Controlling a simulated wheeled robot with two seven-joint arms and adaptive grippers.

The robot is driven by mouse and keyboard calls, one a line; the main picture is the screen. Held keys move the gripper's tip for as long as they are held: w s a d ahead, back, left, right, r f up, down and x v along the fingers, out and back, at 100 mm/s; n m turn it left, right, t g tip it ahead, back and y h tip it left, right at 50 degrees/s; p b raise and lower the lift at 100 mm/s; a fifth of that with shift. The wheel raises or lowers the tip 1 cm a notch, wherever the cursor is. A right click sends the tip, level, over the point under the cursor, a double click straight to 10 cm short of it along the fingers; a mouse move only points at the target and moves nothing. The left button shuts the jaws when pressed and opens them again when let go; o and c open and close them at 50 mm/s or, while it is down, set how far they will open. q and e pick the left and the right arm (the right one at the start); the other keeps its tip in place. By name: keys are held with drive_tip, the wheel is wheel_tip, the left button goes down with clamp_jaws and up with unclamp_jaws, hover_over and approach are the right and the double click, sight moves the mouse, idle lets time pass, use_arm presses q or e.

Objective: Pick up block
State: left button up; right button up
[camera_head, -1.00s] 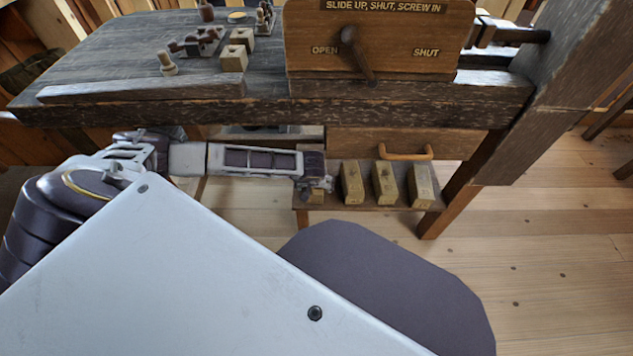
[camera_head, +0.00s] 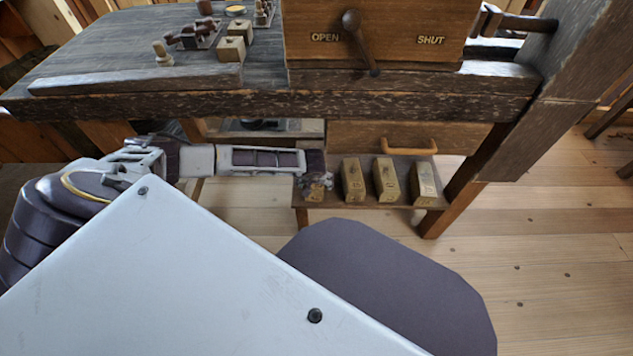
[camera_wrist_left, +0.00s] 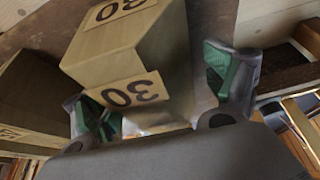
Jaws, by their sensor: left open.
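A tan wooden block marked 30 (camera_wrist_left: 128,47) fills the middle of the left wrist view. My left gripper (camera_wrist_left: 160,95) is open, with one green-padded finger on either side of this block. I cannot tell whether the pads touch it. In the head view my left gripper (camera_head: 318,182) is over the left end of the low shelf and mostly hides the leftmost block (camera_head: 313,195). Three more blocks stand in a row to its right: one (camera_head: 353,181), a second (camera_head: 386,181) and a third (camera_head: 423,182). My right gripper is not in view.
The low shelf (camera_head: 380,204) is under the workbench (camera_head: 250,105), below a drawer with a wooden handle (camera_head: 408,149). A wooden box with a lever (camera_head: 350,20) and small turned parts sit on the bench top. A thick bench post (camera_head: 545,100) stands at right.

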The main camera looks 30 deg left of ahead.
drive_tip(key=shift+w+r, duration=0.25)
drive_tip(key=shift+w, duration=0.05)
use_arm(q)
drive_tip(key=c, duration=1.3)
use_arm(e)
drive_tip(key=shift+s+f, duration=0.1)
use_arm(q)
drive_tip(key=shift+r, duration=0.15)
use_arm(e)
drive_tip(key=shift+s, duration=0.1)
